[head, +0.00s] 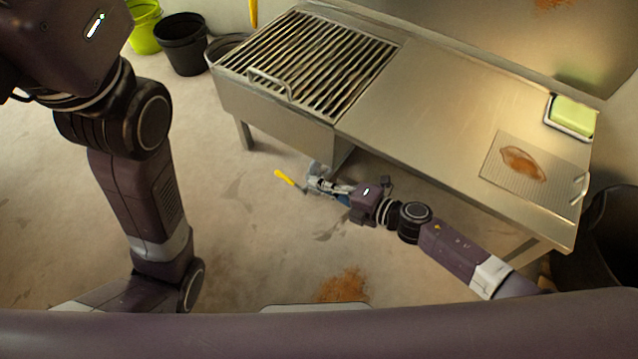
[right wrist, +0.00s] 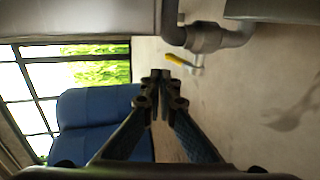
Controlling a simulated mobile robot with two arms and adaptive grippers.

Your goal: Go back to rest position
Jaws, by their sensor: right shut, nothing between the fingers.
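My right gripper (head: 322,187) is low in front of the metal counter in the head view, beside a grey pipe fitting with a yellow lever (head: 285,178). In the right wrist view my right gripper (right wrist: 160,82) has its fingers together with nothing between them. The yellow lever (right wrist: 180,61) and grey pipe (right wrist: 208,37) show just beyond the fingertips; I cannot tell whether they touch. My left arm (head: 130,170) stands folded at the left of the head view, and its fingers are out of the picture.
The metal counter (head: 440,95) with a slatted grill (head: 310,60) stands above and behind my right gripper. A ridged tray (head: 500,172) and a green sponge (head: 573,115) lie on its right. Black (head: 180,45) and green (head: 144,25) buckets stand at back left. Floor in front is open, with stains.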

